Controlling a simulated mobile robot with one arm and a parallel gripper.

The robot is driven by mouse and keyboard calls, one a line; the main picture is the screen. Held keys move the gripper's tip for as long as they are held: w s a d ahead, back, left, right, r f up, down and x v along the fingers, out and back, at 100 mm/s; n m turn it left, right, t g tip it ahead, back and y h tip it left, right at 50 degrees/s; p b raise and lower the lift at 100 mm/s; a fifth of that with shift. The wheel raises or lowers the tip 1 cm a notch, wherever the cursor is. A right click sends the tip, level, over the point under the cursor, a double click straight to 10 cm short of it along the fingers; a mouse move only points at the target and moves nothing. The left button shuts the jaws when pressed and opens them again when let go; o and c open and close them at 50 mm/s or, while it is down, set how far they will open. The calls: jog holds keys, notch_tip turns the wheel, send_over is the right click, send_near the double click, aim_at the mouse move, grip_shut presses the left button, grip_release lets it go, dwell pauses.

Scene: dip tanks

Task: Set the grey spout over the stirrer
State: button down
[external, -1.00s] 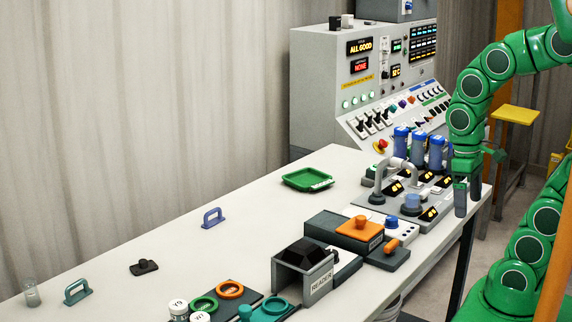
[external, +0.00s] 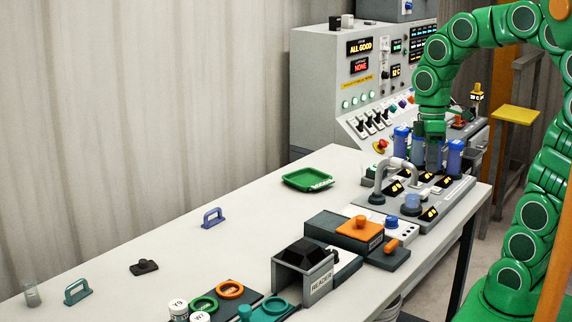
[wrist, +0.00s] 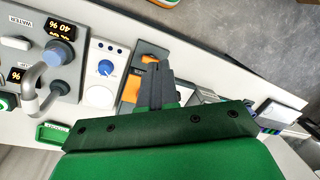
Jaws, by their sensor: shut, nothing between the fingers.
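The grey spout (external: 381,176) is a bent pipe that arches up from the grey dispensing station. It also shows at the left of the wrist view (wrist: 36,84). What looks like the stirrer is a white unit (external: 404,231) with a blue knob, in front of the station. In the wrist view this unit (wrist: 118,56) has a pale round plate beside it, and the spout is to its left, apart from it. My gripper (external: 433,166) points down near the blue cylinders, behind the spout in the external view. Its fingers (wrist: 158,72) are together and empty.
Blue cylinders (external: 454,157) stand at the station's back. An orange-knobbed block (external: 359,228) and a reader box (external: 304,270) sit nearer the camera. A green tray (external: 307,179) lies on the table (external: 250,232), whose left-middle part is mostly clear.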

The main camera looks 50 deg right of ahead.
jog(key=w+d+r+n+t+y, duration=0.1)
jog(key=w+d+n, duration=0.4)
jog(key=d, duration=0.5)
jog(key=w+d+n+y, duration=0.1)
jog(key=w+d+n, duration=0.1)
jog(key=w+d, duration=0.6)
jog(key=s+d+f+n, duration=0.1)
jog(key=d+n, duration=0.1)
jog(key=d, duration=0.9)
jog(key=shift+s+d+f+n+t, duration=0.2)
jog(key=shift+n+t, duration=0.1)
jog(key=shift+t, duration=0.1)
jog(key=shift+f, duration=0.1)
jog(key=w+a+f, duration=0.1)
jog(key=a+f, duration=0.6)
jog(key=f, duration=0.3)
jog(key=shift+a, duration=0.2)
